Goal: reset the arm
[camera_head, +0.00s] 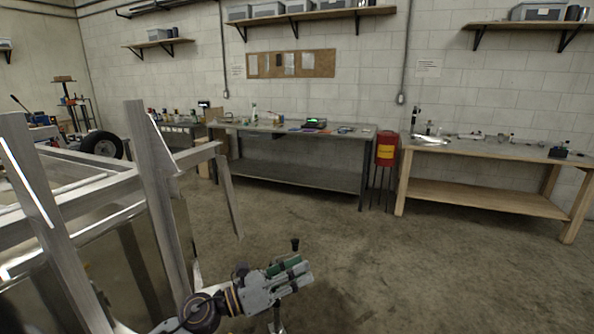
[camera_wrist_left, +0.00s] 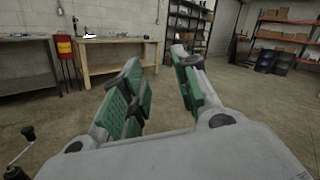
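My left arm comes in at the bottom of the head view and reaches to the right. Its gripper (camera_head: 300,271) hangs over the open concrete floor, right of the trailer frame. In the left wrist view the two green-padded fingers of this gripper (camera_wrist_left: 160,95) stand apart. Only floor and far furniture show between them, so it is open and empty. My right arm and its gripper are in neither view.
An aluminium trailer frame (camera_head: 160,200) with upright posts stands close on the left. A metal workbench (camera_head: 300,175), a red bin (camera_head: 386,150) and a wooden workbench (camera_head: 490,195) line the back wall. A crank handle (camera_wrist_left: 28,133) shows at lower left. Floor on the right is clear.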

